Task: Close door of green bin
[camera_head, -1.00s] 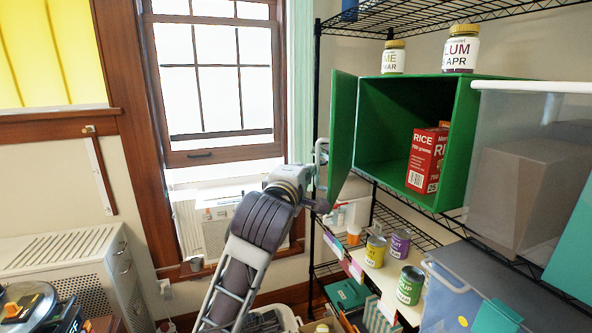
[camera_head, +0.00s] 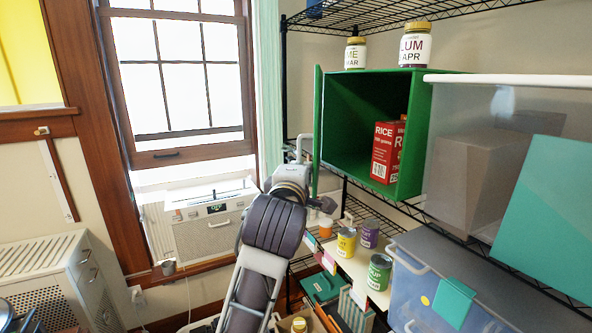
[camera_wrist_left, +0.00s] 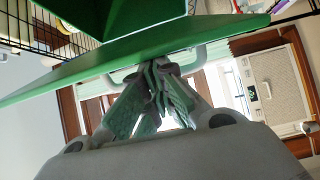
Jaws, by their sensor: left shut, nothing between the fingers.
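The green bin (camera_head: 414,135) stands on the wire shelf with its front open. Its green door (camera_head: 317,130) is hinged at the bin's left side and stands swung out, seen nearly edge-on in the head view. A grey loop handle (camera_head: 299,150) is on the door's outer face. My left gripper (camera_head: 322,204) is by the lower part of the door, partly hidden. In the left wrist view its fingers (camera_wrist_left: 158,68) are together and empty, close to the door (camera_wrist_left: 200,44) and handle; I cannot tell whether they touch. My right gripper is not in view.
A red rice box (camera_head: 387,150) stands inside the bin at the right. Two jars (camera_head: 415,47) stand on top. Cans (camera_head: 379,272) sit on the shelf below. A clear container (camera_head: 470,170) is right of the bin. The window (camera_head: 180,80) and air conditioner (camera_head: 212,225) are at left.

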